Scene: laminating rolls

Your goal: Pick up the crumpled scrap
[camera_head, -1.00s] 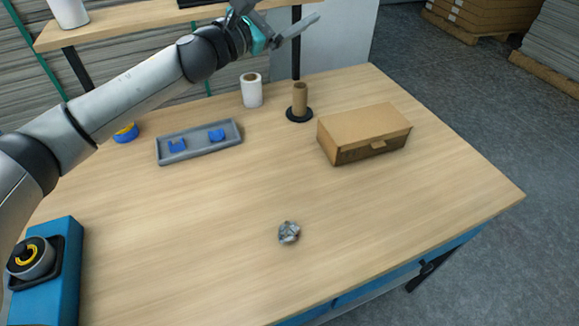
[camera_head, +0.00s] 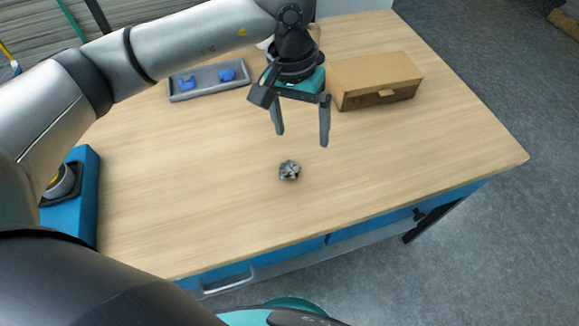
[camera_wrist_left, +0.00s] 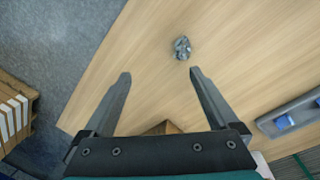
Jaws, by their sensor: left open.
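The crumpled scrap (camera_head: 289,170) is a small grey, crinkled ball lying on the bare wooden tabletop. It also shows in the left wrist view (camera_wrist_left: 182,47), beyond the fingertips. My left gripper (camera_head: 302,138) is open and empty, its fingers pointing down, above the table and on the far side of the scrap. In the left wrist view the gripper (camera_wrist_left: 160,73) has its fingers spread wide, with the scrap nearer the right finger's line. My right gripper is not in view.
A cardboard box (camera_head: 375,80) stands right of my left gripper. A grey tray (camera_head: 208,93) with blue pieces lies at the back left. A blue block-like stand (camera_head: 84,205) is at the left edge. The tabletop around the scrap is clear.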

